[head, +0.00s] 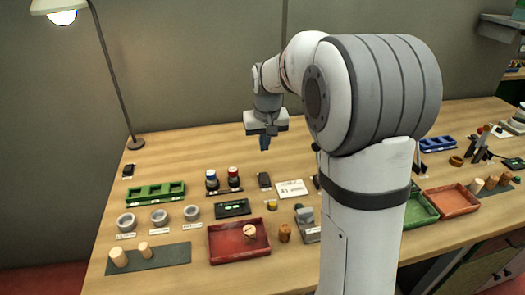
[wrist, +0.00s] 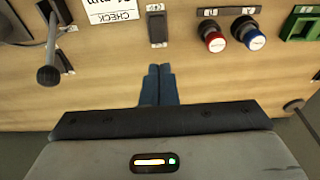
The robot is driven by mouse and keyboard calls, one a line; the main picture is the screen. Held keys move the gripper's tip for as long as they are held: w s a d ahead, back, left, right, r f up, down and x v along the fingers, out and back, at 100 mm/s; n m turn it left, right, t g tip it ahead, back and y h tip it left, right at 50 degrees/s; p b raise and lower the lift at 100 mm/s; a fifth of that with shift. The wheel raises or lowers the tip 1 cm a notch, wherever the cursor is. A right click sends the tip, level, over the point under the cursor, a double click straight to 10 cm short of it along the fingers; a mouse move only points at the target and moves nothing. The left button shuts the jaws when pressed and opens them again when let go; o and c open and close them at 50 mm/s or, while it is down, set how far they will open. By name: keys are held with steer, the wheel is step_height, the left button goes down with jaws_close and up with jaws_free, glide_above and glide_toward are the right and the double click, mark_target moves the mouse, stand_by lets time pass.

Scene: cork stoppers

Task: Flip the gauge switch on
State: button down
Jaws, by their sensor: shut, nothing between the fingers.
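A dark rectangular switch-like block (head: 264,180) stands on the table between the coloured knobs and a white card; I cannot read its label or tell its on or off position. In the wrist view the same block (wrist: 157,28) is at the top, ahead of my fingertips. My gripper (head: 265,145) is shut and empty, above the table behind the block. Its dark blue fingers (wrist: 160,72) are together, apart from the block.
A red knob (wrist: 213,40) and a blue knob (wrist: 248,36) stand beside the block. The white card (head: 291,188) lies on its other side. A green rack (head: 156,191), grey rings (head: 160,216) and a red tray (head: 216,246) are nearby. A lamp base (head: 136,143) stands back left.

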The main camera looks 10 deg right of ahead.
mark_target(264, 180)
steer(key=f, duration=0.4)
steer(key=w+f, duration=0.1)
steer(key=f, duration=0.3)
steer(key=w+f, duration=0.1)
steer(key=f, duration=0.3)
steer(key=shift+w, duration=0.15)
steer(key=shift+p, duration=0.3)
steer(key=shift+w+f+g+p, duration=0.1)
steer(key=shift+w+g+p, duration=0.1)
steer(key=shift+g+p, duration=0.5)
steer(key=shift+f, duration=0.25)
steer(key=shift+s, duration=0.15)
steer(key=shift+f, duration=0.1)
steer(key=shift+s+b, duration=0.45)
steer(key=shift+s, duration=0.4)
